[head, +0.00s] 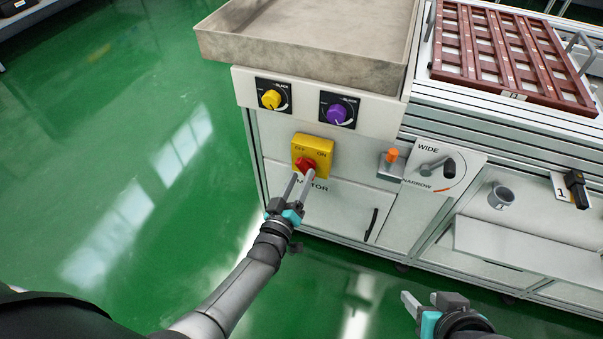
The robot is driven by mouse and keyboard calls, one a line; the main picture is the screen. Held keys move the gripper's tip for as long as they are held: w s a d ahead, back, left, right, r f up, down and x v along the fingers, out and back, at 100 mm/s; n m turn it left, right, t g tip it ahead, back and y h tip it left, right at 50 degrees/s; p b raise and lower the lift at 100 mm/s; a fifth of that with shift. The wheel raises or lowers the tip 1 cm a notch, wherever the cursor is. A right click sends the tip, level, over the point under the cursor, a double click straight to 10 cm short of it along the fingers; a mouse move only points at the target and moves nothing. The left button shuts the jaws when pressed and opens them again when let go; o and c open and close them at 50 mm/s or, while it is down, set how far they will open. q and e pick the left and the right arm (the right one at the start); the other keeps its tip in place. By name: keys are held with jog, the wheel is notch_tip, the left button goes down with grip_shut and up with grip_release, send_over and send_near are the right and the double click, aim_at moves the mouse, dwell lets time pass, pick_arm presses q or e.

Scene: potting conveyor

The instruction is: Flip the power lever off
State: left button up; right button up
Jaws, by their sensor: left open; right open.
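The power switch is a yellow box (313,148) with a red lever (305,164), mounted on the cabinet front above the word MOTOR. OFF is printed at its upper left and ON at its upper right. My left gripper (301,181) is open, with its fingertips at the lower end of the red lever. I cannot tell whether they touch it, and they partly hide the lever's lower end. My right gripper (423,301) is open and empty at the lower right, low in front of the cabinet and apart from the switch.
A yellow knob (270,99) and a purple knob (336,114) sit above the switch. An orange button (391,155) and a WIDE/NARROW crank (436,168) are to the right. A beige tray (300,45) overhangs the panel. Green floor is clear at left.

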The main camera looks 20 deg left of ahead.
pick_arm(q)
jog(key=s+p, duration=0.4)
jog(key=s, duration=0.9)
jog(key=shift+s+a, duration=0.25)
pick_arm(e)
notch_tip(320, 180, down, 7)
jog(key=s+d+g, duration=0.1)
jog(key=s+g, duration=0.1)
jog(key=shift+s+d+g+h, duration=0.15)
jog(key=shift+d+g+h, duration=0.25)
jog(key=shift+r, duration=0.1)
